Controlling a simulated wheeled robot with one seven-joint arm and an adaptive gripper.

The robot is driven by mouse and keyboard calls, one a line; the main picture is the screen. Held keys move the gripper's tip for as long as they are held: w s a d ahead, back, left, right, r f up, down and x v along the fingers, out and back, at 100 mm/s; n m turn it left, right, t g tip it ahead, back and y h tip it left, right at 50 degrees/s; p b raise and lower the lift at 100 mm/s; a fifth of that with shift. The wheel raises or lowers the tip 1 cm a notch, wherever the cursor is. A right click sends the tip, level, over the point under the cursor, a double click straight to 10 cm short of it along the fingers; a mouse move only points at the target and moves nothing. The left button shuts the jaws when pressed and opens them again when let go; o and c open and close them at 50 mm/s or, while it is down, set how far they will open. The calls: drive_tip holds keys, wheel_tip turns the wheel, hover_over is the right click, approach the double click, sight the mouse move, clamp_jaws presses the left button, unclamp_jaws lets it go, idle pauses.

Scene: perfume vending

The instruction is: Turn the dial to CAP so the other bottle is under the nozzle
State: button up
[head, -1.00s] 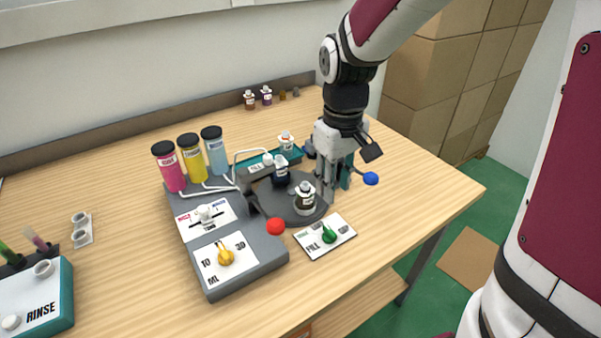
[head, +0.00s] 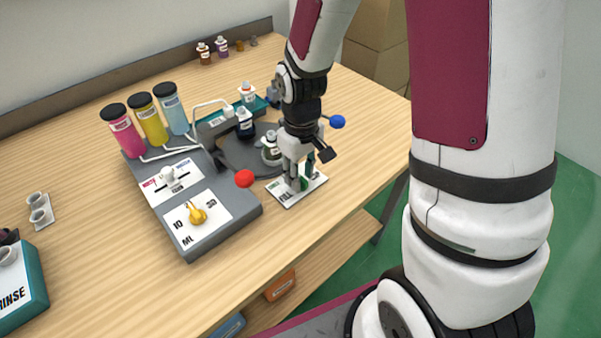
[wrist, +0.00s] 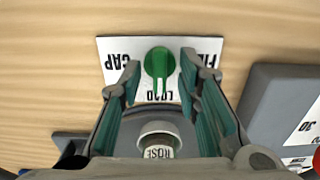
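The green dial (wrist: 159,62) sits on a white plate (wrist: 118,47) marked CAP, LOAD and FILL. In the wrist view its narrow end points at LOAD. My gripper (wrist: 160,78) is open, with a finger on either side of the dial; contact cannot be made out. In the head view my gripper (head: 297,184) is low over the plate (head: 313,187) and partly hides the dial. On the dark turntable (head: 236,157), a dark bottle (head: 245,128) stands by the nozzle arm. Another bottle (head: 270,152), labelled ROSE in the wrist view (wrist: 158,146), stands nearer my gripper.
The grey dispenser (head: 190,242) with a yellow knob (head: 197,213) and a red ball (head: 244,179) is left of the plate. A blue ball (head: 337,122) is to the right. Pink, yellow and blue canisters stand behind. Bare table lies right of the plate.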

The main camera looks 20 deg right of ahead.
clamp_jaws()
drive_tip(key=shift+m, duration=0.3)
drive_tip(key=m, duration=0.3)
drive_tip(key=m+p, duration=0.1)
drive_tip(key=m, duration=0.2)
drive_tip(key=shift+m, duration=0.3)
drive_tip(key=m+p, duration=0.2)
drive_tip(key=m, duration=0.3)
drive_tip(key=shift+p, duration=0.3)
drive_tip(key=m+p, duration=0.2)
drive_tip(key=m, duration=0.3)
drive_tip(key=shift+m, duration=0.4)
unclamp_jaws()
